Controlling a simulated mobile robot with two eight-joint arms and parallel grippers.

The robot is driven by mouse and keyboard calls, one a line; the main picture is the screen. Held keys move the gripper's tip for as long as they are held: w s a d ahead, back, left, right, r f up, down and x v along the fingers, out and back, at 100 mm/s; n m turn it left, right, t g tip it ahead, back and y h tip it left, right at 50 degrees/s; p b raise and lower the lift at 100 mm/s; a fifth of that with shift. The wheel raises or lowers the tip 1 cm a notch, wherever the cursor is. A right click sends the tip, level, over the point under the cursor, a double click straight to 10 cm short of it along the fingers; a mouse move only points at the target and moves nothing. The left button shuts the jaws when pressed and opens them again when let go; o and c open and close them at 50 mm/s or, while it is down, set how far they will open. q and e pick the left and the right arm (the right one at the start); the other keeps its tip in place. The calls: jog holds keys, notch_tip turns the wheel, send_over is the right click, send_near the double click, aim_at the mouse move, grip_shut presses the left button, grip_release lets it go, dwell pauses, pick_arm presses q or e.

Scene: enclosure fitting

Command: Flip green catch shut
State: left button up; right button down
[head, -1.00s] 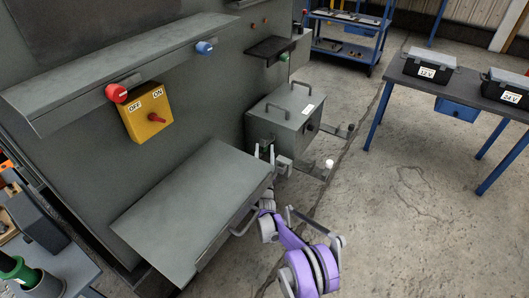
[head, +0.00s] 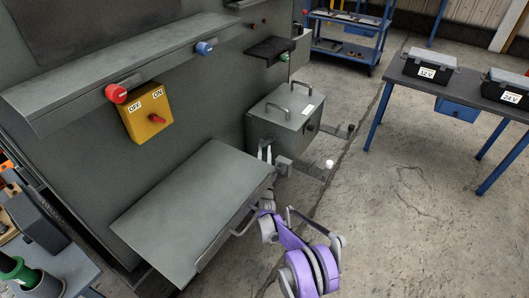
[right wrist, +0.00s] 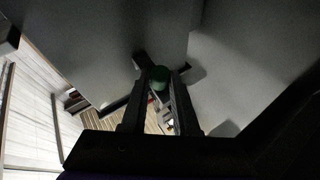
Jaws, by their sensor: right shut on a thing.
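The green catch (right wrist: 160,77) shows in the right wrist view as a small dark-green rounded end between my finger tips. My right gripper (right wrist: 162,84) is shut on it. In the head view my right gripper (head: 265,154) is at the lower front of the grey enclosure box (head: 283,118), just past the far corner of the grey flat-topped unit. The catch cannot be made out in the head view. My left gripper is not in view.
The grey flat-topped unit (head: 190,205) with a front handle lies close to my right arm. Grey brackets stick out beside the box, one with a white knob (head: 329,164). A yellow switch box (head: 148,115) is on the panel.

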dwell(0.8)
jog(key=shift+s+a+r+m+g+p, duration=0.2)
jog(key=shift+r+m+g+p, duration=0.35)
jog(key=shift+p, duration=0.4)
jog(key=c, duration=0.7)
grip_release()
jog(key=shift+d, duration=0.1)
jog(key=p+v, duration=0.1)
jog(key=v, duration=0.9)
jog(key=shift+s+f+p, duration=0.1)
jog(key=shift+s+p, duration=0.25)
jog(key=shift+s, duration=0.05)
jog(key=shift+o, duration=0.2)
